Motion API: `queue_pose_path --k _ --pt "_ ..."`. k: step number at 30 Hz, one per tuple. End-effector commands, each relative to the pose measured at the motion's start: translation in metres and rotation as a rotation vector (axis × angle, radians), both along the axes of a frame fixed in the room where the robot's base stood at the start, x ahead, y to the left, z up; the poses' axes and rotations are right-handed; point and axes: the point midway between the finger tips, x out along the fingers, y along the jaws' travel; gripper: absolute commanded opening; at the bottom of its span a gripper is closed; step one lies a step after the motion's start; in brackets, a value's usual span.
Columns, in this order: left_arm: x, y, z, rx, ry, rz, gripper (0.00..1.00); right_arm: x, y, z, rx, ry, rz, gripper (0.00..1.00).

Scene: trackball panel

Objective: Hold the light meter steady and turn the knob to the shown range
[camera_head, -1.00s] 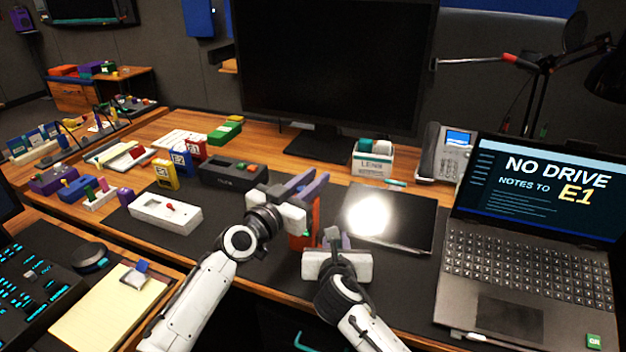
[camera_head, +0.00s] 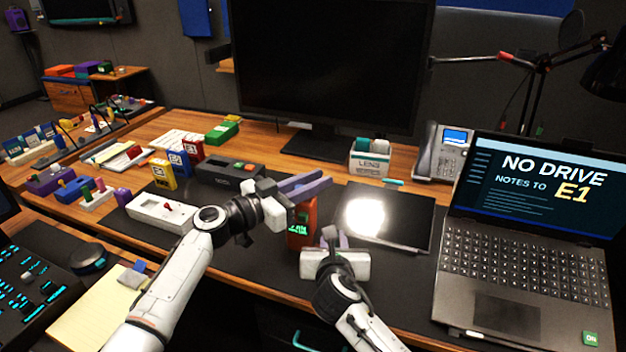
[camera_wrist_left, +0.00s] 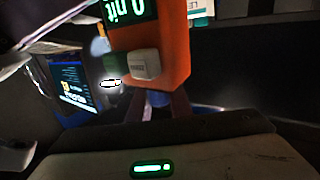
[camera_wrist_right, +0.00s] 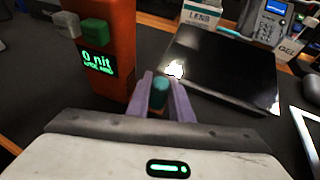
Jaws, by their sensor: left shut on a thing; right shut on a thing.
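The orange light meter (camera_head: 302,214) stands upright at the mat's front, between my grippers. Its green display reads "0 nit" in the right wrist view (camera_wrist_right: 97,61), with a smaller line under it that I cannot read. A pale block-like knob (camera_wrist_right: 67,24) and a green one (camera_wrist_right: 97,29) stick out above the display. My left gripper (camera_head: 306,184) is shut at the meter's top end; a blue piece (camera_wrist_left: 159,98) shows between its fingers in the left wrist view. My right gripper (camera_head: 336,238) is shut on a teal piece (camera_wrist_right: 160,88) beside the meter's lower right; whether this belongs to the meter is unclear.
A monitor (camera_head: 330,70) and a lens box (camera_head: 371,160) are behind.

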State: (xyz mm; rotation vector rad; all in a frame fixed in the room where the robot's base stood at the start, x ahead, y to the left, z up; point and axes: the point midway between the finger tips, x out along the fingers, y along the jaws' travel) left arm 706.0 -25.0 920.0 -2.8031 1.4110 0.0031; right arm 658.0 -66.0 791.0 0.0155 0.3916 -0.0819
Motion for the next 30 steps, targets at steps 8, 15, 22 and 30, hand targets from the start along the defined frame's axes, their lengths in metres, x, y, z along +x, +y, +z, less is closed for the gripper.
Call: queue_pose_path --k 8,15,22,30 --pt "-0.0024 -0.0004 -0.0025 0.002 0.005 -0.131 0.00 -0.0006 -0.0004 -0.0017 0.000 0.003 -0.001 0.02" --pt "-0.0067 -0.0027 -0.0028 0.000 0.004 -0.189 0.00 -0.0005 -0.0007 -0.0016 0.000 0.003 -0.002 0.02" --pt "-0.0080 -0.0033 -0.0026 -0.002 0.003 -0.201 0.00 -0.0002 -0.0010 -0.0014 0.000 0.003 -0.002 0.02" --pt "-0.0083 -0.0037 -0.0027 -0.002 0.004 -0.201 0.28 -0.0002 -0.0012 -0.0015 0.000 0.003 -0.003 0.02"
